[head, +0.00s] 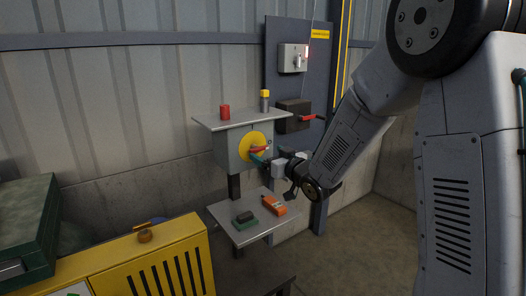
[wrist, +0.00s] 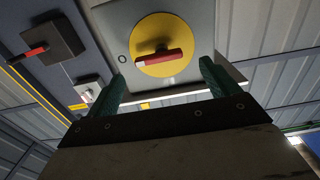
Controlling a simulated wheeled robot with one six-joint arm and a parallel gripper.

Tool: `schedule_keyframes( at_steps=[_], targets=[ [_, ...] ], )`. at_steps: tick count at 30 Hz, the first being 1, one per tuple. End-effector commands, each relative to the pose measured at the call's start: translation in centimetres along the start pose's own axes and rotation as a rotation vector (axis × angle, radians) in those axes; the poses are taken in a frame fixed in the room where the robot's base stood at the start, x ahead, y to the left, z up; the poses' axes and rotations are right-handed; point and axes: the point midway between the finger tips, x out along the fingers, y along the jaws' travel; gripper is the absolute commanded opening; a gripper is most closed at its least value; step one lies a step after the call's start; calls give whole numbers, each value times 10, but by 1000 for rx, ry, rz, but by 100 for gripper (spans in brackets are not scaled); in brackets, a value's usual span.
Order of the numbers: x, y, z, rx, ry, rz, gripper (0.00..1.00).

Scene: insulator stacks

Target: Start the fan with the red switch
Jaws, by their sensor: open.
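A red switch handle (head: 258,149) sits on a round yellow disc (head: 245,140) on the front of a grey box (head: 228,152). In the wrist view the handle (wrist: 158,58) lies roughly level across the yellow disc (wrist: 160,25), with a small ring mark beside the disc. My gripper (head: 263,160) is close in front of the disc. In the wrist view its two green fingers (wrist: 162,72) are apart, one toward each side of the handle, with nothing gripped. I cannot tell whether a finger touches the handle. No fan shows.
A black box (head: 292,116) with another red lever (head: 312,117) is to the right. A grey switch box (head: 293,58) is above it. A shelf (head: 228,215) below holds an orange device (head: 274,205) and a green-black block (head: 244,220). A yellow cabinet (head: 160,262) stands at lower left.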

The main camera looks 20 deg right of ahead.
Motion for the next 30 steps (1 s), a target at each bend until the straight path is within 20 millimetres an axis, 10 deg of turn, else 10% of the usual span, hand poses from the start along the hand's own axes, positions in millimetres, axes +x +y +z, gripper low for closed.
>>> schedule_keyframes(
  at_steps=[9, 19, 24, 30],
  targets=[
    [42, 3, 1, 0, -2, 3, 87],
    [46, 4, 1, 0, -2, 6, 87],
    [46, 4, 0, 0, -2, 6, 43],
    [46, 4, 0, -4, -2, 6, 43]
  ],
)
